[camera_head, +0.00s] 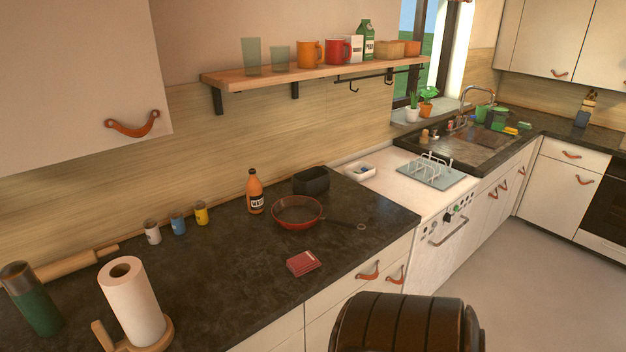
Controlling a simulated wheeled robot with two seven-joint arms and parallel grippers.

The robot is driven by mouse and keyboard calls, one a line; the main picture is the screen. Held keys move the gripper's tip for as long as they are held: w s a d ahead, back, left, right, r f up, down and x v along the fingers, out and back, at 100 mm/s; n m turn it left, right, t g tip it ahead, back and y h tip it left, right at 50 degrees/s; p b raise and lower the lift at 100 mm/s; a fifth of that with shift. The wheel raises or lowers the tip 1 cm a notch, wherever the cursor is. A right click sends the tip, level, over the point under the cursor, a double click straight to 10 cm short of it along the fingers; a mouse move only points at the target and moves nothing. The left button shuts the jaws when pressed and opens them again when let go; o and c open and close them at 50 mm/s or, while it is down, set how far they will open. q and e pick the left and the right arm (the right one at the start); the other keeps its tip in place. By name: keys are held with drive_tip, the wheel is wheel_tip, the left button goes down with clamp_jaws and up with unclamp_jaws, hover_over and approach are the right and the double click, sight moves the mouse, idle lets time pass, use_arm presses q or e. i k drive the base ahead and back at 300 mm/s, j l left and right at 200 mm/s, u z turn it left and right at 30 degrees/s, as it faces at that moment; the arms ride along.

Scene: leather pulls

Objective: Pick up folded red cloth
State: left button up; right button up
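The folded red cloth (303,263) lies flat on the dark countertop (225,290), close to its front edge. It is a small square stack with lighter lines on it. It lies in front of a red frying pan (297,212), apart from it. Neither gripper is in view. A large dark rounded part at the bottom edge is probably part of my own body, and it does not cover the cloth.
A paper towel roll (132,302) and a green bottle (32,300) stand at the left. An orange bottle (255,192) and a dark container (311,181) stand behind the pan. The pan's handle points right. The counter around the cloth is clear.

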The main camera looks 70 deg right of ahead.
sight(299, 265)
drive_tip(key=z, duration=2.05)
drive_tip(key=l+u, duration=0.1)
drive_tip(key=u, duration=0.35)
